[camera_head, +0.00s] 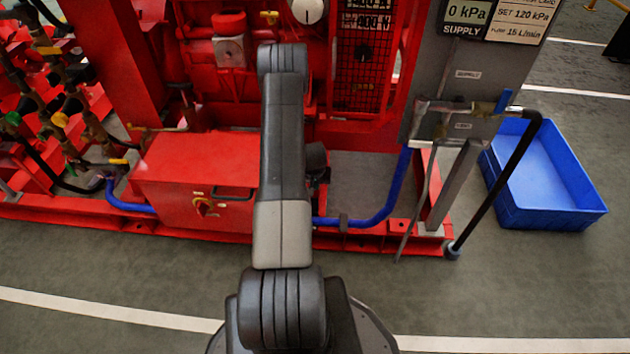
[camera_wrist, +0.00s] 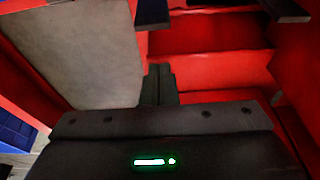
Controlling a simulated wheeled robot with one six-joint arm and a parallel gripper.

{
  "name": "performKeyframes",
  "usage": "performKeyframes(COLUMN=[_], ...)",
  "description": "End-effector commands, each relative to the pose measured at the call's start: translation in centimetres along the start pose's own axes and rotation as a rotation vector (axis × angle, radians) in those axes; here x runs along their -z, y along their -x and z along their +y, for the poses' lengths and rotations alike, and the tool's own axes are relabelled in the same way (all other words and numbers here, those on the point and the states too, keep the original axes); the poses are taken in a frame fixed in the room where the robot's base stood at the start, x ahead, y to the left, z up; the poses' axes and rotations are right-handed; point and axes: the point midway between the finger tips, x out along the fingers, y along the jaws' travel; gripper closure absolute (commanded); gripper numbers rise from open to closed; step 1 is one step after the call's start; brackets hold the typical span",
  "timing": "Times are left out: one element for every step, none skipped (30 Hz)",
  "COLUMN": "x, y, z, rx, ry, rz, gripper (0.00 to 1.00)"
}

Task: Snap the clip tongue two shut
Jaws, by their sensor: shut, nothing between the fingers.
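My gripper (camera_wrist: 160,85) shows in the wrist view with its two dark fingers together and nothing between them. The fingers point into a red recess (camera_wrist: 215,75) beside a grey plate (camera_wrist: 80,55). In the head view my arm reaches over the red pumpset, and the arm hides the fingers. I cannot make out clip tongue two for certain in either view. A dark part (camera_wrist: 155,14) and a dark bar (camera_wrist: 285,10) show at the top of the wrist view, apart from the fingers. I cannot tell whether either belongs to the clip.
A red box (camera_head: 190,165) stands left of my arm. A black pipe (camera_head: 495,190) slants down near a blue crate (camera_head: 545,180). The floor in front is clear.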

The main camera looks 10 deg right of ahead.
Motion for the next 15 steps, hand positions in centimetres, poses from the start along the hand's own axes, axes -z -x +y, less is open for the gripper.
performKeyframes(x=[-0.6,-0.9,-1.2,-1.6,-1.8,-2.2,-2.3,-2.4,-2.6,-2.8,-2.9,-3.0,-3.2,-3.3,-3.5], y=[-0.2,-0.1,0.0,0.1,0.2,0.3,0.4,0.5,0.6,0.7,0.7,0.8,0.9,1.0,1.1], z=[0.0,0.0,0.0,0.0,0.0,0.0,0.0,0.0,0.0,0.0,0.0,0.0,0.0,0.0,0.0], rx=[-0.001,-0.001,-0.001,-0.001,-0.001,0.0,0.0,0.0,0.0,0.0,0.0,0.0,0.0,0.0,0.0], ry=[0.002,0.001,0.002,0.001,0.002,0.002,0.002,0.001,0.0,0.001,0.002,0.001,0.0,0.0,0.001], rz=[0.0,0.0,0.001,0.0,0.0,0.0,0.001,0.001,0.002,0.002,0.001,0.002,0.002,0.001,0.0], gripper=[1.0,1.0,1.0,1.0,1.0,1.0,1.0,1.0,1.0,1.0,1.0,1.0,1.0,1.0,1.0])
